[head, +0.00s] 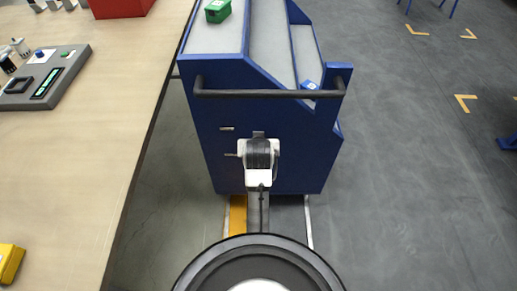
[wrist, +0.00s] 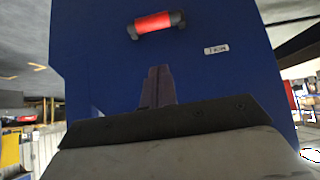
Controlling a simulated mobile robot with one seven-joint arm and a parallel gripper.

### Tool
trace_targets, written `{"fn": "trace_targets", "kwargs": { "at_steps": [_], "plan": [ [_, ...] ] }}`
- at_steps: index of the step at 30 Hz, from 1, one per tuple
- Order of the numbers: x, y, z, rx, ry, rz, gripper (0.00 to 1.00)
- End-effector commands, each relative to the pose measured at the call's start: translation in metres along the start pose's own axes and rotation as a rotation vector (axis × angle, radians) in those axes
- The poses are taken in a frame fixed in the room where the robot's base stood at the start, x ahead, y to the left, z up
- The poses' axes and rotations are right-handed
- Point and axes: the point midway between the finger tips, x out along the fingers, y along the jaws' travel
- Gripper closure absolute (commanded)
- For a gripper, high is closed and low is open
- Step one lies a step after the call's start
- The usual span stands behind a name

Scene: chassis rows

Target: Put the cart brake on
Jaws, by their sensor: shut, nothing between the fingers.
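The blue cart (head: 215,120) stands beside the workbench with its flat end panel facing me. In the wrist view the same blue panel (wrist: 90,70) fills most of the picture. A red bar with dark ends (wrist: 153,23) is fixed on it; it may be the brake handle, but I cannot tell for sure. My gripper (wrist: 159,72) is shut and empty, its fingertips pointing at the panel, apart from the red bar. In the head view my gripper (head: 259,134) is in front of the panel, below the cart's handrail, and hides part of it.
A dark handrail (head: 265,94) spans the cart's top edge.

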Motion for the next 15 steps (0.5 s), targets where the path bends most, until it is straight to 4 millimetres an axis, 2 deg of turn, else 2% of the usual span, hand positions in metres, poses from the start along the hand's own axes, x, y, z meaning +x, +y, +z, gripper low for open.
{"fn": "trace_targets", "kwargs": {
  "at_steps": [5,6,15],
  "plan": [
    [0.036,0.0,-0.001,0.0,-0.003,0.0,1.0],
    [0.04,0.0,0.006,0.001,-0.005,0.0,1.0],
    [0.061,0.0,0.027,0.0,0.0,0.0,1.0]
  ]
}}
